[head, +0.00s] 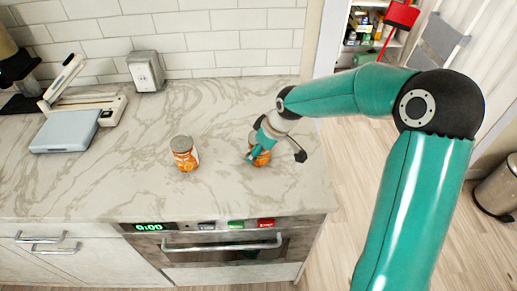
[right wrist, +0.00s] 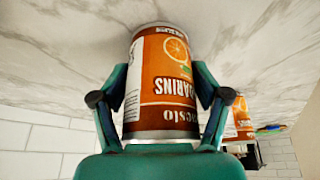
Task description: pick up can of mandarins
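A can of mandarins (head: 261,157) with an orange label is at my right gripper (head: 258,146) on the right part of the counter. In the right wrist view the same can (right wrist: 165,85) appears upside down and fills the space between the teal fingers (right wrist: 163,88). The fingers lie along both its sides and seem to touch it. Its end is at or very near the marble; I cannot tell whether it is lifted. A second, similar can (head: 184,153) stands upright to the left, apart from the gripper. My left gripper is not in view.
The marble counter (head: 110,180) is clear around the cans. An oven (head: 215,246) is below the front edge. The counter ends at right.

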